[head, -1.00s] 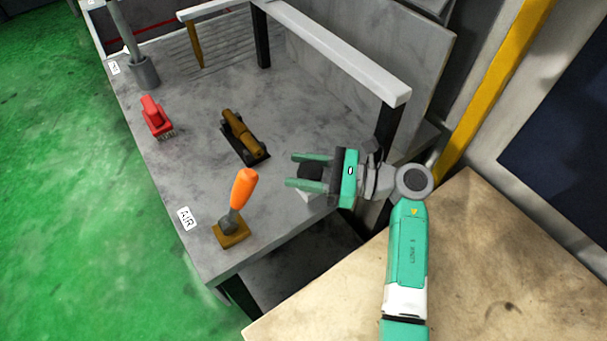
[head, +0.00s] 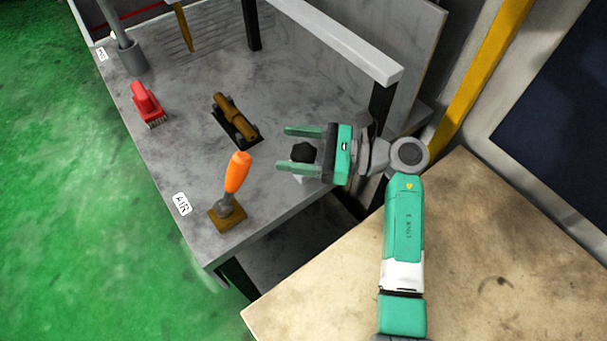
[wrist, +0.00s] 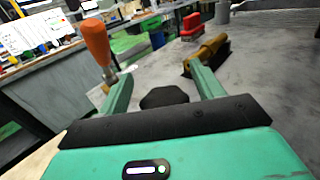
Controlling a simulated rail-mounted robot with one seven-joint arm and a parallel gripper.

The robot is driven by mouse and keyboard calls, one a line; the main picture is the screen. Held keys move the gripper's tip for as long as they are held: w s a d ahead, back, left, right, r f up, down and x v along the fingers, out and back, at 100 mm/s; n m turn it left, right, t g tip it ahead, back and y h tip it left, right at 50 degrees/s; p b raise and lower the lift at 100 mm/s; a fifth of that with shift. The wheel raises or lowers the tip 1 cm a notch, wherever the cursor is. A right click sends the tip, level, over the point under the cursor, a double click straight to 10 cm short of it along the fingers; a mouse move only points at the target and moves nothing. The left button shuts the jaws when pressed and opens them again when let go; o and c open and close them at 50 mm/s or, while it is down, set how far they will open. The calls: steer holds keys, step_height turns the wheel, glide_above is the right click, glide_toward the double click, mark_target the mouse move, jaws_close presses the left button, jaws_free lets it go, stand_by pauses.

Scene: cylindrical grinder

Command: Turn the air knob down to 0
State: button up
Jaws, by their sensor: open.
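A black faceted knob (head: 302,152) sits on a small pale base near the table's right edge. It also shows in the wrist view (wrist: 164,97). My gripper (head: 285,148) is open, with one green finger on each side of the knob. In the wrist view both fingers (wrist: 161,78) stand apart, with the knob between them and nearer the palm than the tips. Gaps show beside the knob, and I see no contact. The knob's scale or pointer cannot be made out. An AIR label (head: 182,204) lies near the orange-handled lever (head: 236,178).
The orange lever stands on a brown base left of my gripper. A brown cylindrical fitting (head: 235,117) and a red brush (head: 147,104) lie farther back. A white rail (head: 340,45) on black posts runs behind. Bare grey tabletop (head: 190,145) lies between.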

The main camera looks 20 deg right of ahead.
steer(key=r, duration=0.1)
steer(key=r+p, duration=0.1)
steer(key=shift+s+r, duration=0.25)
steer(key=shift+r, duration=0.1)
steer(key=s+a+p, duration=0.3)
steer(key=s+a, duration=0.1)
steer(key=s, duration=1.1)
steer(key=shift+r, duration=0.35)
steer(key=shift+a, duration=0.1)
steer(key=w+r+m+t+h+p, duration=0.2)
steer(key=w+r+m+t+p, duration=0.3)
steer(key=m, duration=0.6)
steer(key=w+r+m+t+h+p, duration=0.2)
steer(key=r+m+t+p, duration=0.3)
steer(key=m, duration=0.6)
steer(key=d+f+m+g+h+p, duration=0.3)
steer(key=f+m+h+p, duration=0.85)
steer(key=m, duration=1.65)
steer(key=w+f+h+b, duration=0.1)
steer(key=w, duration=0.1)
steer(key=w+d+f+b, duration=0.1)
steer(key=w, duration=0.2)
steer(key=w+d+f+t+h+b, duration=0.1)
steer(key=w+b, duration=0.1)
steer(key=shift+w+d+f+n+h, duration=0.1)
steer(key=shift+w+d+n+h, duration=0.2)
steer(key=shift+w+h, duration=0.1)
